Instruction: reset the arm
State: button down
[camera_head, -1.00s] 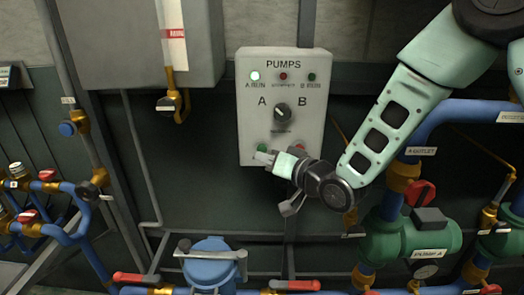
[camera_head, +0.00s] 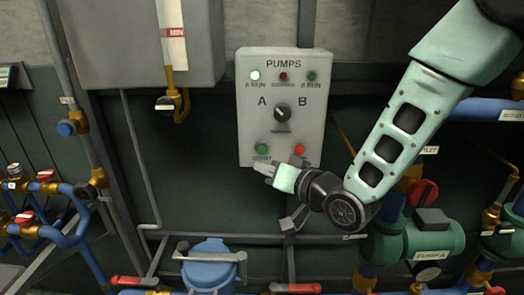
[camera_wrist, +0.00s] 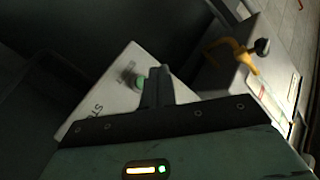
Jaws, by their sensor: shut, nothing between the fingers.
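My gripper (camera_head: 264,168) is shut and empty. In the head view it hangs just below the green button (camera_head: 262,149) at the lower left of the PUMPS panel (camera_head: 257,90), in front of the panel's bottom edge. My arm reaches in from the upper right. In the wrist view the shut fingers (camera_wrist: 158,82) stand beside a green button (camera_wrist: 141,83) on the panel's pale face (camera_wrist: 100,100). I cannot tell whether the fingertips touch the panel.
The panel has a selector knob (camera_head: 282,112), a lit A RUN lamp (camera_head: 255,76) and a red button (camera_head: 299,149). A grey tank (camera_head: 130,45) is at upper left. A green pump (camera_head: 410,240) and blue pipes are below my arm at right.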

jog(key=s+d+n+g+h, duration=0.3)
jog(key=s+d+g+h, duration=0.2)
jog(key=s, duration=0.9)
jog(key=s+d+f+n+g+h, duration=0.1)
jog(key=s+d+n+g+h, duration=0.2)
jog(key=s, duration=1.1)
jog(key=d+g+h, duration=0.2)
jog(key=d+g, duration=0.2)
jog(key=shift+s+d+f+n+h, duration=0.15)
jog(key=shift+s+d+n+h, duration=0.1)
jog(key=shift+d+n+h, duration=0.1)
